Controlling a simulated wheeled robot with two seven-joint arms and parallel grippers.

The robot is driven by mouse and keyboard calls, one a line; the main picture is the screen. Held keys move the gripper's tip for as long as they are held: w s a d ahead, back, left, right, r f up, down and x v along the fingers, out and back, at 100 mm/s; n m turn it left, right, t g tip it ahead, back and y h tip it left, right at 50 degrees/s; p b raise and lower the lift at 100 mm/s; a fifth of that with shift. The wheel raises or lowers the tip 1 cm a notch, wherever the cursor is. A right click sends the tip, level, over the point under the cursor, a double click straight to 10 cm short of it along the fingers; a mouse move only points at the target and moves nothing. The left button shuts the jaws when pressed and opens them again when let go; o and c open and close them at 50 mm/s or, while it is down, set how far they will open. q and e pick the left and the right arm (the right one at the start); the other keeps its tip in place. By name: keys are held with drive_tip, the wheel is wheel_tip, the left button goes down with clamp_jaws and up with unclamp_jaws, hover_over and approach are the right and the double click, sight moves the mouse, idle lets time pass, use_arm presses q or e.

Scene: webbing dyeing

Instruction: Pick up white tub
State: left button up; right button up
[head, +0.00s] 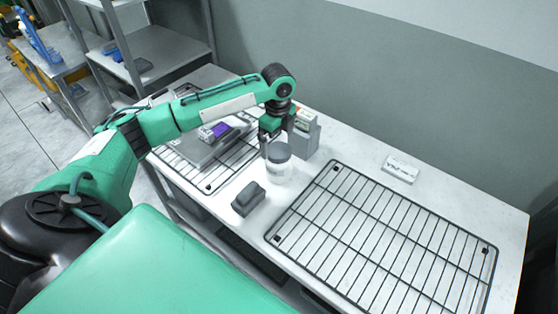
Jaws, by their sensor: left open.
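The white tub (279,168) stands upright on the white table (225,213), left of the large wire rack. It is a round, pale container. My left gripper (268,147) points down at the tub's back left edge, close to its rim. The gripper is open. Whether a finger touches the tub cannot be told from this angle. My right gripper is out of view.
A dark block (248,198) lies in front of the tub. A grey box (305,136) stands right behind it. A large black wire rack (385,235) covers the right side. A smaller rack (208,187) with a grey scale-like device (205,150) lies left. A white card (401,168) sits at the back.

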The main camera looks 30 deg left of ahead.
sight(278, 150)
use_arm(q)
drive_tip(key=shift+f, duration=0.65)
drive_tip(key=shift+w+f, duration=0.15)
drive_tip(key=shift+f, duration=0.15)
drive_tip(key=shift+d+f+p, duration=0.1)
drive_tip(key=shift+f+p, duration=0.5)
drive_tip(key=shift+f, duration=0.05)
wheel_tip(278, 150, down, 4)
drive_tip(key=shift+r+p, duration=0.25)
drive_tip(key=shift+p, duration=0.3)
drive_tip(key=shift+f, duration=0.25)
drive_tip(key=shift+c, duration=1.1)
drive_tip(key=c, duration=1.1)
drive_tip(key=shift+c, duration=0.4)
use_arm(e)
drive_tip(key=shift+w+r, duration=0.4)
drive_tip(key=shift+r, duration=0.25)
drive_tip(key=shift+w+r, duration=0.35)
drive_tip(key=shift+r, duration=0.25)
